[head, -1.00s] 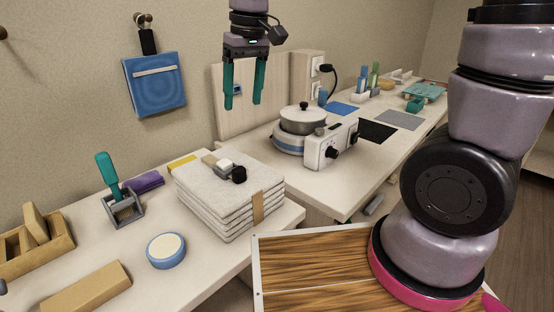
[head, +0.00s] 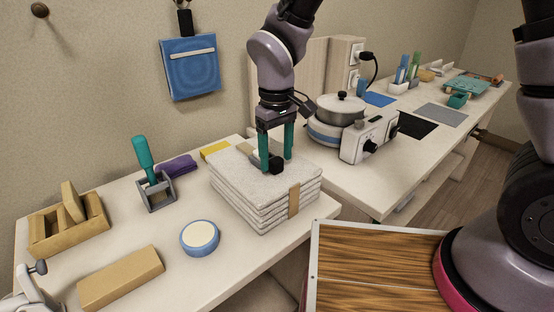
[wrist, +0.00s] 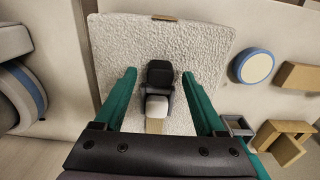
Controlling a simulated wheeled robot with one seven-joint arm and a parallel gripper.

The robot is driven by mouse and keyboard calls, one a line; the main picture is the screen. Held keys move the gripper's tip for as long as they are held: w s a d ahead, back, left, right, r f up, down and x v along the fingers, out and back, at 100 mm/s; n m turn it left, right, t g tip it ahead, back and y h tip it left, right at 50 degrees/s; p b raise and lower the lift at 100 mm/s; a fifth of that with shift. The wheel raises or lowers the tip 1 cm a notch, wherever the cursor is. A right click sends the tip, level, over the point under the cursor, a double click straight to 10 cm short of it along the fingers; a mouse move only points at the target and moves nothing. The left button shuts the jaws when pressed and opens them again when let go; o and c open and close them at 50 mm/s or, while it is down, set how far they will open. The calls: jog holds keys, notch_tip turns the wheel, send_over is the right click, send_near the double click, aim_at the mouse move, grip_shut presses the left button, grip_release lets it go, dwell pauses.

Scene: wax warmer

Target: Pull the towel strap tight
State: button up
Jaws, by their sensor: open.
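A stack of folded white towels (head: 240,190) lies on the pale table, and its top also fills the middle of the wrist view (wrist: 120,50). A tan strap (head: 293,200) runs down the front side of the stack. A dark buckle or knob (head: 276,165) sits on top, and the wrist view shows this black piece (wrist: 159,75) with a white part (wrist: 156,106) and a tan strap end behind it. My gripper (head: 276,160) is open over the stack. Its teal fingers stand on either side of the black piece, apart from it in the wrist view.
A blue round tin (head: 199,238), a tan block (head: 120,278), a wooden box (head: 68,225) and a teal-handled tool (head: 150,175) stand left of the towels. A wax warmer with a lidded pot (head: 340,108) and a white control box (head: 370,138) stand to the right.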

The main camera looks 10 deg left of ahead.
jog(key=shift+f, duration=0.85)
grip_shut()
dwell(0.8)
